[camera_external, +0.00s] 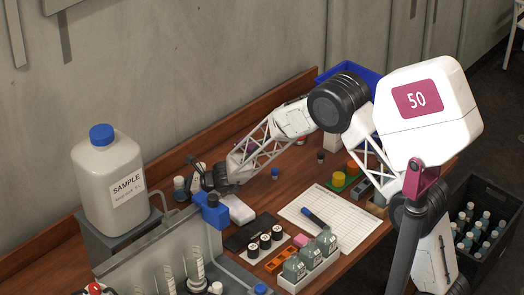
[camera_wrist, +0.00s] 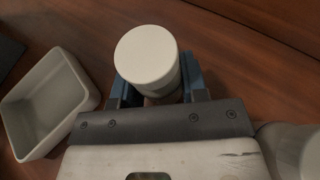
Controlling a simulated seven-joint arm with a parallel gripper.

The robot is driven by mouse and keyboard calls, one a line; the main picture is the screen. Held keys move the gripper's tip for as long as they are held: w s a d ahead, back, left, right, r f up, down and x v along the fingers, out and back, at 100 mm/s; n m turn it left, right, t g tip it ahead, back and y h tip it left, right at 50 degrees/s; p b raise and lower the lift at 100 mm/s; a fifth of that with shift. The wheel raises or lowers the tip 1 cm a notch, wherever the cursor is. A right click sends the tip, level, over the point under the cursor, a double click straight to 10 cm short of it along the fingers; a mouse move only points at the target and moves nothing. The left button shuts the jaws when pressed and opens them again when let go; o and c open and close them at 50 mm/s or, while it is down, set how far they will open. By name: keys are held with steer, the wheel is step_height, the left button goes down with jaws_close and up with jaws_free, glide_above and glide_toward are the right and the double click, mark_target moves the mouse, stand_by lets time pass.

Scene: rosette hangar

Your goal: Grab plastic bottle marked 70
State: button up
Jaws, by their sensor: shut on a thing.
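My gripper (camera_wrist: 160,88) is shut on a white round-topped container (camera_wrist: 148,58), held between its two blue fingers in the wrist view. The container's side is mostly hidden, and no number 70 can be read on it. In the external view my gripper (camera_external: 212,178) is low over the back left of the wooden table, near small dark-topped bottles (camera_external: 180,189). The held container cannot be made out clearly there. I cannot tell whether it touches the table.
A large SAMPLE jug (camera_external: 112,185) with a blue cap stands left of my gripper. A pale open box (camera_wrist: 50,105) lies left in the wrist view, and a rounded pale object (camera_wrist: 295,150) is at lower right. A white rack (camera_external: 309,274) holds grey bottles in front.

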mark_target(181, 182)
steer(key=shift+r, duration=0.15)
steer(key=shift+r, duration=1.5)
steer(key=shift+s+d+r, duration=0.15)
steer(key=shift+d, duration=0.1)
steer(key=s+d, duration=0.3)
steer(key=d, duration=0.1)
steer(key=s+d+r, duration=0.1)
steer(key=s+d, duration=0.2)
steer(key=d, duration=0.1)
steer(key=s+d, duration=0.3)
steer(key=d, duration=0.1)
steer(key=shift+s+d+r, duration=0.15)
steer(key=shift+r, duration=0.05)
steer(key=shift+r, duration=0.1)
